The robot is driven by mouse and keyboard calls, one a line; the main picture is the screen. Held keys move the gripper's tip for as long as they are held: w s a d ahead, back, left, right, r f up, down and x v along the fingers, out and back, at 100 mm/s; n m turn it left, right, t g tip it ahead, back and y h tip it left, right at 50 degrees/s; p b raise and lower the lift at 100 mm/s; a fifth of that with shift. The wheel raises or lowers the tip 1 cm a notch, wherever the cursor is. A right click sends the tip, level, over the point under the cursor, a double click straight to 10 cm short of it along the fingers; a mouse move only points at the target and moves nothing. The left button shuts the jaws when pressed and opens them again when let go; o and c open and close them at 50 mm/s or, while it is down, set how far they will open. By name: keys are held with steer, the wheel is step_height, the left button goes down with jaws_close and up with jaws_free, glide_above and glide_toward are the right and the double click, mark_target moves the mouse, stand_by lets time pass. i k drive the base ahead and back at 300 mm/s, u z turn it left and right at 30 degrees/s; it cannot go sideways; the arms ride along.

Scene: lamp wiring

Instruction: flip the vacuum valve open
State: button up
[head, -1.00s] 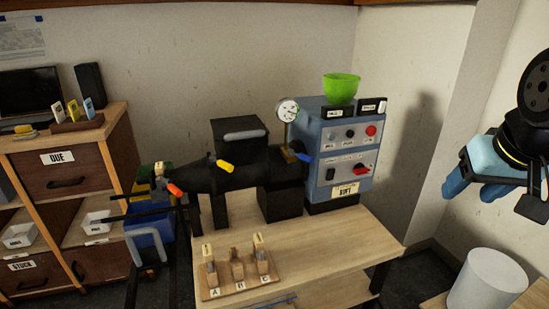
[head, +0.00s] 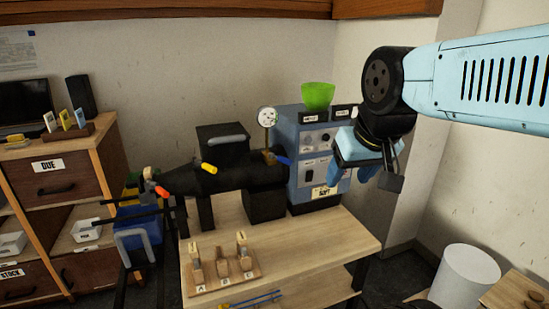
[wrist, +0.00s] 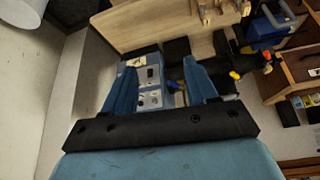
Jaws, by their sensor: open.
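The vacuum valve appears to be the small brass fitting (head: 270,157) with a blue lever (head: 284,160), below the round gauge (head: 267,117) at the right end of the black machine (head: 225,180). The lever points right, towards the blue-grey control box. In the wrist view the lever (wrist: 173,84) is small and lies between my fingers' outlines, well beyond them. My gripper (head: 354,168) is open and empty, with blue fingers, in front of the right side of the control box in the head view. It is apart from the valve.
The control box (head: 307,140) has knobs and labels, with a green bowl (head: 318,96) on top. A wooden block stand (head: 222,276) marked A, B, C sits on the bench front. A white bin (head: 465,278) stands at right. The bench's right front is clear.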

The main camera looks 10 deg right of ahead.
mark_target(287, 161)
steer(key=z, duration=1.6)
steer(key=k, duration=0.55)
steer(key=u, duration=1.15)
steer(key=i, duration=1)
steer(key=u, duration=0.05)
